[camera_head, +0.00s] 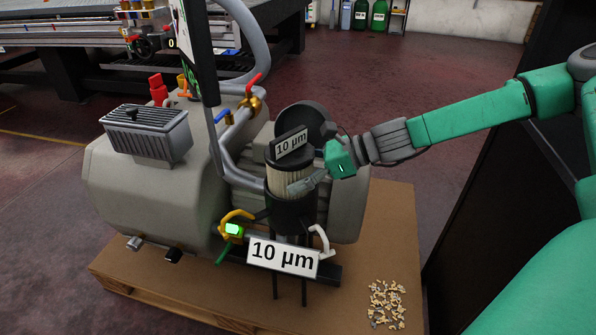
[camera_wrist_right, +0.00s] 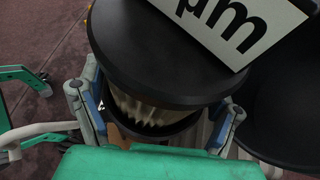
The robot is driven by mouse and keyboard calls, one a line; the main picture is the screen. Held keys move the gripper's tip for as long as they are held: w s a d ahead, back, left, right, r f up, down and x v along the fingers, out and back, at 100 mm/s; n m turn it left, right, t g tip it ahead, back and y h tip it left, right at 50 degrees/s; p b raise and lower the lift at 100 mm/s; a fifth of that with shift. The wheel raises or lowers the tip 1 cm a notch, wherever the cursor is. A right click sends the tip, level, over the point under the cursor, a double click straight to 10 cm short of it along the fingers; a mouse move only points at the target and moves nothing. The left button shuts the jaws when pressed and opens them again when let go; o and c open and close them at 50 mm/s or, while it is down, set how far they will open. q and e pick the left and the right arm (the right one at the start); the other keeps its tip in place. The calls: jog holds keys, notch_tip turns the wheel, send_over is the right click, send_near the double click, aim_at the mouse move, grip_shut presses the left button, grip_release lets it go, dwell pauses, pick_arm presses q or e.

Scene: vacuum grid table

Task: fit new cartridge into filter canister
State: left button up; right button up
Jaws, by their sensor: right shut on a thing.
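The cartridge (camera_head: 290,180) has a pale pleated body and a black cap with a "10 µm" tag; its pleats also show in the wrist view (camera_wrist_right: 140,108). It is upright, its lower part at the mouth of the dark filter canister (camera_head: 290,215). I cannot tell how deep it sits, as the rim and my fingers hide its lower end. My right gripper (camera_head: 306,184) comes from the right and is shut on the cartridge below the cap. In the wrist view its fingers (camera_wrist_right: 158,115) lie on both sides of the pleats. My left gripper is not in view.
A grey pump (camera_head: 140,190) stands left on a wooden pallet (camera_head: 345,300). Small loose bits (camera_head: 388,303) lie at the pallet's right.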

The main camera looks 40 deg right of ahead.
aim_at(309, 151)
jog(key=shift+a+r+p, duration=0.1)
jog(key=shift+r+p, duration=1.9)
jog(key=shift+r, duration=0.25)
jog(key=shift+f, duration=0.1)
jog(key=shift+d, duration=0.2)
jog(key=shift+f+b, duration=2.7)
jog(key=shift+f, duration=0.35)
jog(key=o, duration=1.4)
jog(key=shift+o, duration=0.2)
jog(key=shift+d+r, duration=0.1)
